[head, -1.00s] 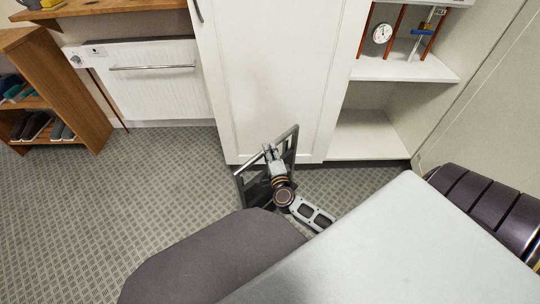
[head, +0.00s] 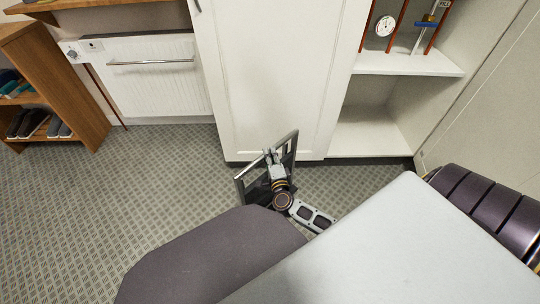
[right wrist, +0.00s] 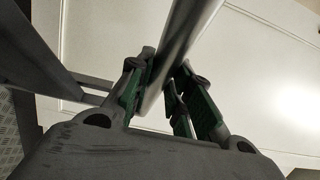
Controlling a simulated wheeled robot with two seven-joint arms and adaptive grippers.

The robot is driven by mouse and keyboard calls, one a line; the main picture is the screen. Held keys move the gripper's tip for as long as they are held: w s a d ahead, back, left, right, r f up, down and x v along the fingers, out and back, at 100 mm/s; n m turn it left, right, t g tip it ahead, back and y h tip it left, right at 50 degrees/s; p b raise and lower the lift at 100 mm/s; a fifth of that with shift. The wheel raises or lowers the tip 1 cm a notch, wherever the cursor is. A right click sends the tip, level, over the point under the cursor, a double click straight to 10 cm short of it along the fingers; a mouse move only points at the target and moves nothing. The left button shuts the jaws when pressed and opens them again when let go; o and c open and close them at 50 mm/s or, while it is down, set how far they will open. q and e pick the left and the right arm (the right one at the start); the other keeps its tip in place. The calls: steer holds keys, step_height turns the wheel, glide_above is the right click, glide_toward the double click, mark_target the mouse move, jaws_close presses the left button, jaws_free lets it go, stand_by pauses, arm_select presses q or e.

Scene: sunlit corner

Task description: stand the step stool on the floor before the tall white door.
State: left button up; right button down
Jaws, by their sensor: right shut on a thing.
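The step stool (head: 290,150) is a dark grey folding frame with a pale metal bar, just in front of the tall white door (head: 265,80). My right gripper (head: 272,160) is shut on its bar; in the right wrist view the bar (right wrist: 182,45) runs between the green-padded fingers (right wrist: 165,95). The stool appears tilted, and its lower part is hidden behind my arm and body. I cannot tell whether its feet touch the floor (head: 165,190). The door also fills the background of the right wrist view (right wrist: 265,75). My left gripper is not in view.
A white radiator (head: 155,85) with a towel bar and a wooden shoe rack (head: 85,125) stand to the left. Open white shelves (head: 405,63) are right of the door. The patterned floor at left is clear.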

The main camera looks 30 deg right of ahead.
steer(key=shift+w+r, duration=0.15)
steer(key=shift+r, duration=0.05)
stand_by(0.4)
steer(key=shift+f+b, duration=0.75)
steer(key=shift+f, duration=0.15)
steer(key=shift+d+f+b, duration=0.1)
steer(key=shift+f+b, duration=0.35)
steer(key=shift+f, duration=0.3)
steer(key=c, duration=1.7)
jaws_free()
steer(key=shift+f, duration=0.45)
steer(key=o, duration=0.4)
steer(key=shift+s, duration=0.2)
steer(key=shift+r, duration=0.1)
